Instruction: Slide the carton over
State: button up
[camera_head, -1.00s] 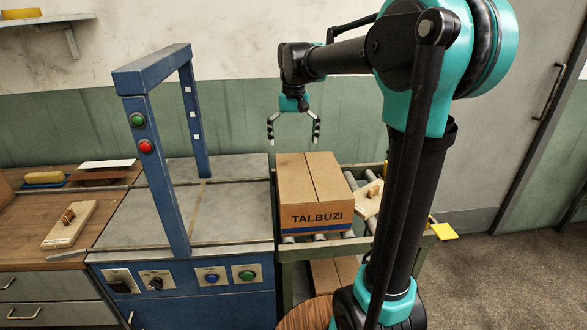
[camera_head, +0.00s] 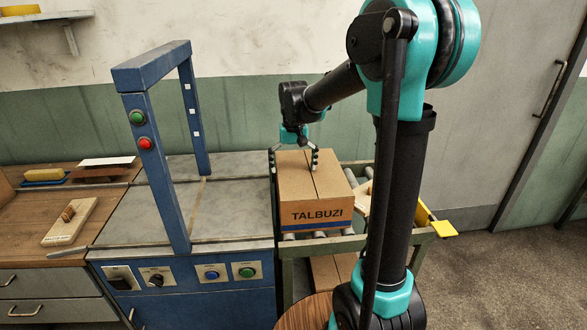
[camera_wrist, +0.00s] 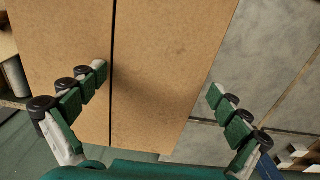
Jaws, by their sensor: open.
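The carton (camera_head: 315,190) is a closed brown box marked TALBUZI with a blue band at its base. It stands upright on the roller conveyor (camera_head: 350,242), right of the blue machine's grey table (camera_head: 235,215). My gripper (camera_head: 293,160) is open, pointing down at the carton's back left part. In the wrist view, the carton's top (camera_wrist: 165,60) fills the middle, with a dark seam. There one finger of my gripper (camera_wrist: 157,82) overlaps the top near the seam. The other finger lies past the carton's edge, over grey metal. I cannot tell whether either finger touches the carton.
A blue frame (camera_head: 155,150) with green and red buttons arches over the grey table, whose top is clear. A wooden bench (camera_head: 95,195) with a small board (camera_head: 70,222) stands at the left. A yellow part (camera_head: 443,229) sticks out at the conveyor's right.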

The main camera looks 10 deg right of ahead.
jog(key=shift+s, duration=0.15)
jog(key=c, duration=1.8)
jog(key=shift+c, duration=0.3)
